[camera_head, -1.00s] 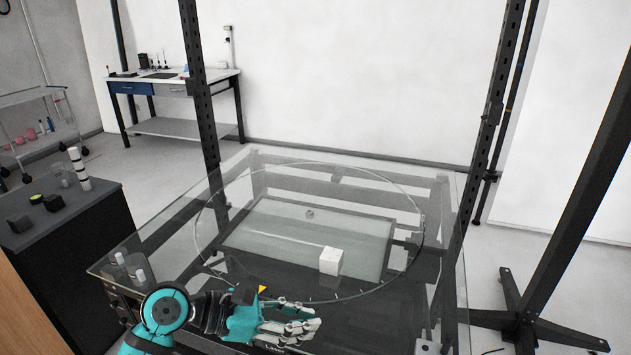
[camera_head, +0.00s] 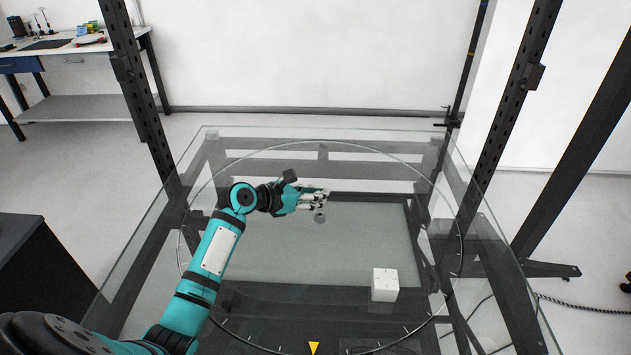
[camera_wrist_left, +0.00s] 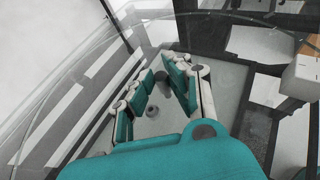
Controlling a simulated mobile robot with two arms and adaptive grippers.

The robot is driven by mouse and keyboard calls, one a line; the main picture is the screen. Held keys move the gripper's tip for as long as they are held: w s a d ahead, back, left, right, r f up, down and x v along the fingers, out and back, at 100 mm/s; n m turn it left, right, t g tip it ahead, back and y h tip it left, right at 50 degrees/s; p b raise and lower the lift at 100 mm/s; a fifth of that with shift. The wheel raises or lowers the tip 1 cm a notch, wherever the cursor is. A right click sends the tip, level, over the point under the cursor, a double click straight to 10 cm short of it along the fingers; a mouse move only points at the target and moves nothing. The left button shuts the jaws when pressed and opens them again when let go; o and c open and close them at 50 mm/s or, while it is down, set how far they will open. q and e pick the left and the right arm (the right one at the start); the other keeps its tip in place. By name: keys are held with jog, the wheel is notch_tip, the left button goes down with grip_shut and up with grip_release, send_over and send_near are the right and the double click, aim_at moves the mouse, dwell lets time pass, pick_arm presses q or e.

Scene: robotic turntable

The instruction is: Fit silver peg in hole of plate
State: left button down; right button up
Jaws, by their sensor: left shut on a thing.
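My left gripper (camera_head: 314,198) is over the far middle of the glass turntable (camera_head: 415,338), its fingers pointing right. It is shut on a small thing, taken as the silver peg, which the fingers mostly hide. In the left wrist view, the gripper (camera_wrist_left: 166,72) has its fingers close together at the tips. A small dark grey round piece (camera_head: 320,217) shows just below the fingertips; it also shows in the wrist view (camera_wrist_left: 154,112). I cannot clearly make out a plate or its hole. My right gripper is not in view.
A white cube (camera_head: 385,284) stands on the turntable, to the right and nearer. A yellow triangle mark (camera_head: 314,348) is at the near rim. Dark posts (camera_head: 145,100) rise around the table. A workbench (camera_head: 60,50) stands at the far left.

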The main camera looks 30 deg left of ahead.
pick_arm(q)
jog(key=shift+n+y, duration=0.9)
jog(key=shift+w+a+f+b, duration=0.45)
jog(key=shift+w+f, duration=0.5)
jog(key=shift+f, duration=0.45)
jog(key=shift+w+a+f+b, duration=0.3)
jog(key=shift+w+a+f, duration=0.3)
jog(key=shift+w+f, duration=0.6)
jog(key=shift+w+a+f+b, duration=0.45)
jog(key=shift+w+f, duration=0.3)
jog(key=shift+f, duration=0.85)
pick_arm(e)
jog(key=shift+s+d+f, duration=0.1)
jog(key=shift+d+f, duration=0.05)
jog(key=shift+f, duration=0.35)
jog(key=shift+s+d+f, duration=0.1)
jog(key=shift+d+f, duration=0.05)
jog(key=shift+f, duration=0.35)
pick_arm(q)
jog(key=shift+p, duration=0.35)
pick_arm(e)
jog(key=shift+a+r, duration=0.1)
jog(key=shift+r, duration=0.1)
pick_arm(q)
jog(key=shift+a, duration=0.1)
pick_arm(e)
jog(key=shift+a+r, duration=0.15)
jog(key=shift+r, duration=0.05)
